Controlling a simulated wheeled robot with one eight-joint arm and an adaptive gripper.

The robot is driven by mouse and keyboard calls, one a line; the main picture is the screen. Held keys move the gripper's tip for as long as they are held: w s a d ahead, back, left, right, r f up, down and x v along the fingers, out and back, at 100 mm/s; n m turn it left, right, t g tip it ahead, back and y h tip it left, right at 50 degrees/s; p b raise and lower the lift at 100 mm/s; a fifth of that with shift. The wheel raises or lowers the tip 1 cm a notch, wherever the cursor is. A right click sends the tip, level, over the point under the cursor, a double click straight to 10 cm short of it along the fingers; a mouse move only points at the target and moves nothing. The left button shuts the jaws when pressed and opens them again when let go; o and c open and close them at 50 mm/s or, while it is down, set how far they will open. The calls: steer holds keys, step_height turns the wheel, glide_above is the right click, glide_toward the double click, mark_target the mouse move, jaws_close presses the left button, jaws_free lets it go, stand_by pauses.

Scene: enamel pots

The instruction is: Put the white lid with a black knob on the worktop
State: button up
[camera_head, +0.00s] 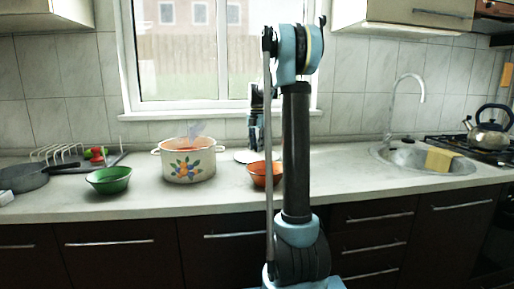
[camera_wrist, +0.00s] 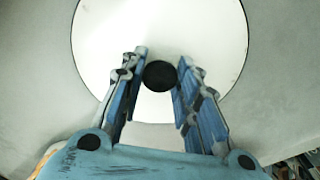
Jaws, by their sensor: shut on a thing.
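The white lid (camera_wrist: 205,35) with its round black knob (camera_wrist: 160,76) fills the upper middle of the wrist view. My gripper (camera_wrist: 162,60) has its two fingers on either side of the knob and is shut on it. In the head view the lid (camera_head: 244,157) shows as a thin, level white disc at the worktop (camera_head: 330,172), right of the pot. I cannot tell whether it touches the surface or is just above it.
An orange bowl (camera_head: 262,178) is close in front of the lid. A green bowl (camera_head: 109,180) and a pan (camera_head: 25,178) are left. The worktop toward the sink (camera_head: 415,160) is clear.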

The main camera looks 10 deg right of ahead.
steer(key=o, duration=1)
steer(key=shift+o, duration=0.2)
step_height(320, 180, up, 12)
